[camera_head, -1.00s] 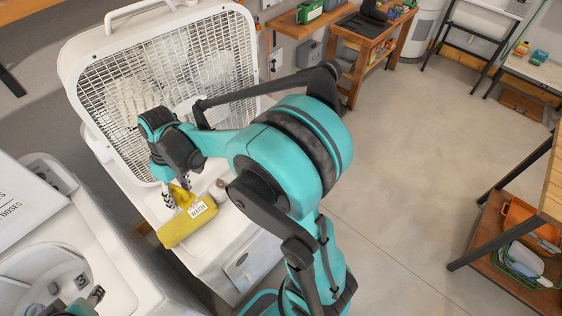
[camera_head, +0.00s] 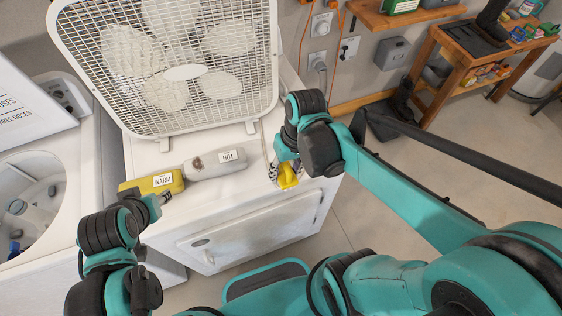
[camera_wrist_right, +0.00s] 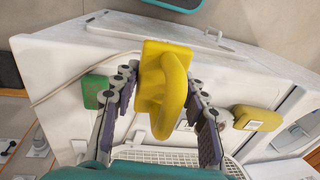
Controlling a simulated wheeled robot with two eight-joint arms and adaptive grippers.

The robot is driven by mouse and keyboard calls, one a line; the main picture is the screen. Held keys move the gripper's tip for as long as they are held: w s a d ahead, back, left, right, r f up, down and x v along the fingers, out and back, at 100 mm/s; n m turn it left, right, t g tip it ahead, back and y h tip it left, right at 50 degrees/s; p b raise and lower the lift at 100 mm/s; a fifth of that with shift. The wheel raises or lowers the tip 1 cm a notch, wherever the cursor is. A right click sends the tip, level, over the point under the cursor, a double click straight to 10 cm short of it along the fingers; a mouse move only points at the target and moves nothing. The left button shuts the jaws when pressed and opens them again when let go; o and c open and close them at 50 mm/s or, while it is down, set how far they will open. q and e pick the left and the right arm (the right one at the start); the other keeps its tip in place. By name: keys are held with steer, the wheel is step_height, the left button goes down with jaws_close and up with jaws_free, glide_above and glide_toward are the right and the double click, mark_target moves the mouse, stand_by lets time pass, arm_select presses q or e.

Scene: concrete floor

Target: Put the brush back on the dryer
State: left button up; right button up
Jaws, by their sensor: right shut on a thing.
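The yellow brush (camera_head: 287,176), with a looped handle, is held in my right gripper (camera_head: 282,165) at the front right corner of the white dryer (camera_head: 250,223). In the right wrist view the brush (camera_wrist_right: 163,88) sits between both fingers of the right gripper (camera_wrist_right: 163,105), with the white dryer top (camera_wrist_right: 70,58) behind it. I cannot tell whether the brush touches the top. My left gripper (camera_head: 162,198) is at the dryer's front left, close to a yellow bottle marked WARM (camera_head: 150,184); its finger gap is unclear.
A white box fan (camera_head: 180,72) stands at the back of the dryer top. A grey bottle marked HOT (camera_head: 215,164) lies beside the yellow one. A green item (camera_wrist_right: 93,90) shows left in the wrist view. An open washer (camera_head: 75,165) stands left.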

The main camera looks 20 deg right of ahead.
steer(key=b, duration=0.3)
glide_above(266, 168)
steer(key=f, duration=0.6)
steer(key=shift+w+d+f, duration=0.1)
steer(key=shift+d+f, duration=0.15)
steer(key=shift+f, duration=0.15)
step_height(266, 168, down, 3)
steer(key=shift+f+b, duration=0.2)
steer(key=shift+b, duration=0.7)
steer(key=shift+f, duration=0.25)
steer(key=shift+f, duration=0.15)
steer(key=o, duration=1.2)
